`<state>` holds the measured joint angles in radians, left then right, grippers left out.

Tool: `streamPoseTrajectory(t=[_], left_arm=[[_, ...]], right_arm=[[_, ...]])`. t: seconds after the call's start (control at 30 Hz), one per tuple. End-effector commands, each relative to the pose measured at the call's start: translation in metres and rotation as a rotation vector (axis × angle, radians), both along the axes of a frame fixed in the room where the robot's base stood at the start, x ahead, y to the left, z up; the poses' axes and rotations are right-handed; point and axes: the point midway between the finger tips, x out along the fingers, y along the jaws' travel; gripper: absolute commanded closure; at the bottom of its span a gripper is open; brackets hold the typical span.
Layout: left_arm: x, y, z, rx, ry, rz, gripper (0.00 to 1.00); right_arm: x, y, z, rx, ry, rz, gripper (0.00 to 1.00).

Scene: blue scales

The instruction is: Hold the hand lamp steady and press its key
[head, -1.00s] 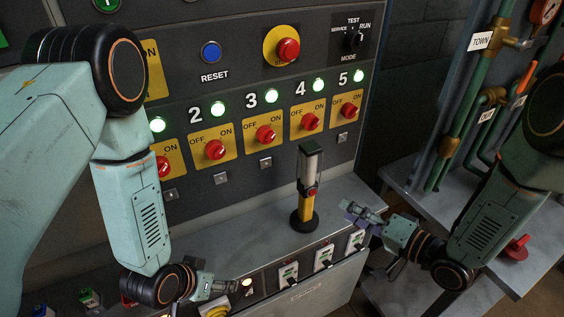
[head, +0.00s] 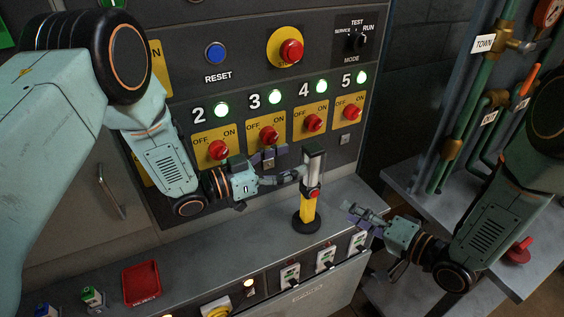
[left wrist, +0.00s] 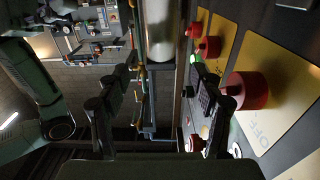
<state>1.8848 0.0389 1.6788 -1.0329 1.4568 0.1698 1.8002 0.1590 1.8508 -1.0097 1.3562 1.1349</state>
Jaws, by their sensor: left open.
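The hand lamp (head: 307,208) stands upright on its round black base on the grey ledge in the head view. It has a yellow body, a red key (head: 314,194) on its side and a pale upper tube. My left gripper (head: 288,165) is open, to the left of the lamp's upper part. In the left wrist view the lamp's tube (left wrist: 162,30) lies ahead, between the spread fingers (left wrist: 160,95), and neither finger visibly touches it. My right gripper (head: 362,216) is to the right of the lamp, low and apart from it; its finger gap is unclear.
The panel with red rotary switches (head: 269,136) and green lights rises just behind my left gripper. A red tray (head: 141,283) lies on the ledge at the left. Small white switch units (head: 326,258) line the front below the lamp. Pipes (head: 462,110) stand at the right.

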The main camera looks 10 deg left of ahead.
Motion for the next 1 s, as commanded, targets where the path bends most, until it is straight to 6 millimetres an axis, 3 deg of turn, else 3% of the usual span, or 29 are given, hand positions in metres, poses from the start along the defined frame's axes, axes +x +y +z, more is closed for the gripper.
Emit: streamPoseTrajectory(t=[0.43,0.83,1.0], left_arm=[[0.033,-0.050,-0.001,0.003,0.002,0.000,0.34],[0.038,-0.057,-0.001,0.002,0.003,0.004,0.34],[0.038,-0.057,-0.001,0.002,0.003,0.004,0.47]], right_arm=[[0.000,0.000,0.000,0.000,0.000,0.000,0.62],[0.000,0.000,0.000,0.000,0.000,0.000,0.62],[0.000,0.000,0.000,0.000,0.000,0.000,0.62]])
